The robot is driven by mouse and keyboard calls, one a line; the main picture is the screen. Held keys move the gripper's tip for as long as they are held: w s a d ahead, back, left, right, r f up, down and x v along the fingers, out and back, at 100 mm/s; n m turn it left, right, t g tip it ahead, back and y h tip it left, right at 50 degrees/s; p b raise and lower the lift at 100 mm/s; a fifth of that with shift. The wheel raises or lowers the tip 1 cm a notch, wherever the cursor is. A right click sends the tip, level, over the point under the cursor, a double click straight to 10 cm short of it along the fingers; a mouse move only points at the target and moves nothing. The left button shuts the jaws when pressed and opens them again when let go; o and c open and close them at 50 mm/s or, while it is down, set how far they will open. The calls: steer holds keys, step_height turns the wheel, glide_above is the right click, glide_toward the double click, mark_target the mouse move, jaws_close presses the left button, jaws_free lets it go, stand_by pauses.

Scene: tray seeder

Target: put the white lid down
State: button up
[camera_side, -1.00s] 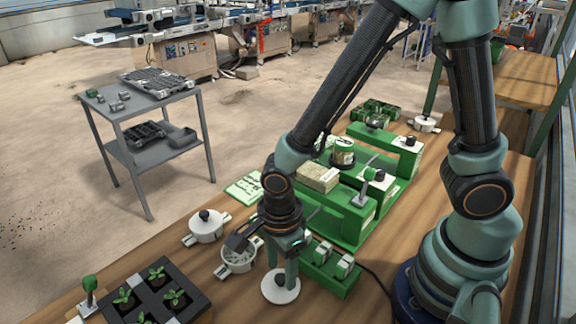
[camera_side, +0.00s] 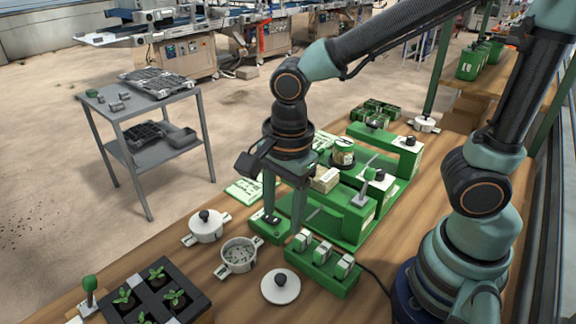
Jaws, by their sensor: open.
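The white lid (camera_side: 281,291) lies flat on the wooden bench, its black knob facing up. It is in front of the open white pot (camera_side: 240,270) and apart from it. The pot holds pale grains. My gripper (camera_side: 283,222) is open, with its fingers pointing down behind and above the lid, clear of it. Nothing shows between the fingers. They hide part of the green machine behind them.
A lidded white pot (camera_side: 206,229) stands left of the open pot. A green block with white-topped pieces (camera_side: 322,272) is right of the lid. The green seeder machine (camera_side: 362,218) fills the middle. A seedling tray (camera_side: 192,309) sits at front left.

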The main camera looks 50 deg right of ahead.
steer(key=w+d+r+n+t, duration=0.1)
steer(key=d+r+n, duration=0.3)
steer(key=n, duration=0.5)
steer(key=w+d+r+n+t, duration=0.1)
steer(key=d+r+n+t, duration=0.2)
steer(key=d+n, duration=0.6)
step_height(320, 180, up, 2)
steer(key=shift+d+t, duration=0.25)
steer(key=shift+t, duration=0.15)
